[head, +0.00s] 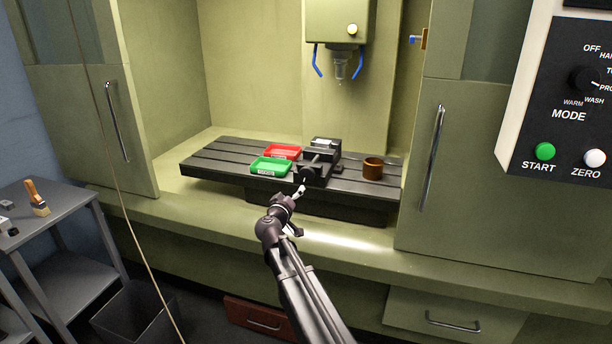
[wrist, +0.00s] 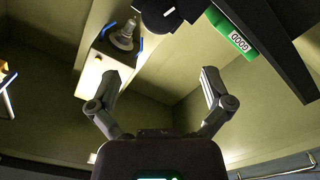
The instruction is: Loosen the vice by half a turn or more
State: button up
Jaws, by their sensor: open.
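The vice (head: 324,150) is a dark block with a pale metal top, standing on the slotted machine table. Its round dark screw end and handle (head: 309,173) face me at the front. My gripper (head: 299,190) is just in front of and below that handle, and I cannot tell from the head view whether they touch. In the wrist view my gripper (wrist: 160,78) has its two fingers spread, with nothing between them. A dark rounded part of the vice (wrist: 163,14) is cut off at the top edge there, beyond the fingertips.
The green tray (head: 270,166) and red tray (head: 283,151) lie left of the vice. A brown cup-like part (head: 373,168) stands to its right. The spindle (head: 338,68) hangs above. The machine table (head: 215,160) is bare at its left end.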

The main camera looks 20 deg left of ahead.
aim_at(305, 175)
dwell(0.4)
jog(key=w, duration=1.3)
jog(key=shift+w+a, duration=0.3)
jog(key=shift+w, duration=0.1)
jog(key=c, duration=0.9)
